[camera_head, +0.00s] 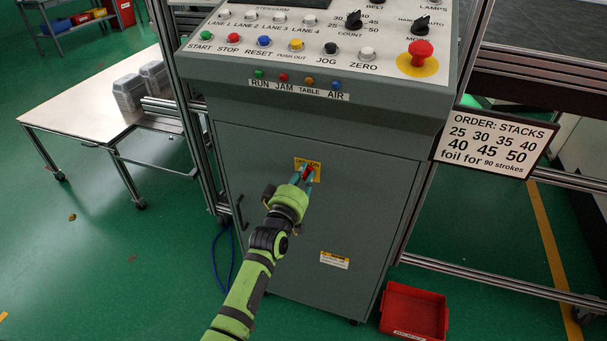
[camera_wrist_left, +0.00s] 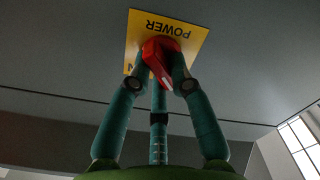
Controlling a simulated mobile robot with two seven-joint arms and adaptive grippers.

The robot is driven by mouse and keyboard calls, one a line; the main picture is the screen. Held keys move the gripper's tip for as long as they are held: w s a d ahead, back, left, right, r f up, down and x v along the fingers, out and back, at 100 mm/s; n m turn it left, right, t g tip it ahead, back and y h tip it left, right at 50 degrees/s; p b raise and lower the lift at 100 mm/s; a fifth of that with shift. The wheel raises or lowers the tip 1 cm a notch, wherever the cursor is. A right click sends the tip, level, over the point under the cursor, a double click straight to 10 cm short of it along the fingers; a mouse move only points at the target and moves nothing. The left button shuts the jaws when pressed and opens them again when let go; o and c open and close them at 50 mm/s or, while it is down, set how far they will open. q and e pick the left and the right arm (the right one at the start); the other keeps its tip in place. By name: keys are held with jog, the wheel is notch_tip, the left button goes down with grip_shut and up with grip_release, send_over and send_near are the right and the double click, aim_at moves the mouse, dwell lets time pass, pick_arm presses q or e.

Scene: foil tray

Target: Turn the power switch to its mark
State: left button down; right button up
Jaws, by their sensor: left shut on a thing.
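The power switch is a red handle (camera_head: 308,170) on a yellow plate (camera_head: 299,162) on the front of the grey cabinet. In the left wrist view the red handle (camera_wrist_left: 160,55) sits on the yellow plate (camera_wrist_left: 193,38), where the word POWER reads upside down. My left gripper (camera_head: 306,176) reaches it from the lower left. Its teal fingers (camera_wrist_left: 158,80) are shut on the red handle, one on each side. The fingers cover part of the plate's lettering, and I cannot tell exactly where the handle points. My right gripper is in neither view.
The control panel (camera_head: 330,65) with buttons, knobs and a red emergency button (camera_head: 420,52) overhangs the switch. A red bin (camera_head: 414,311) lies on the floor at the lower right. An order sign (camera_head: 496,140) hangs at right. A pale table (camera_head: 85,105) stands at left.

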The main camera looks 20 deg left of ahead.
pick_arm(q)
jog(key=shift+f+n, duration=0.1)
jog(key=shift+n, duration=0.3)
jog(key=c, duration=1.1)
grip_release()
jog(key=s, duration=1.2)
jog(key=shift+a, duration=0.2)
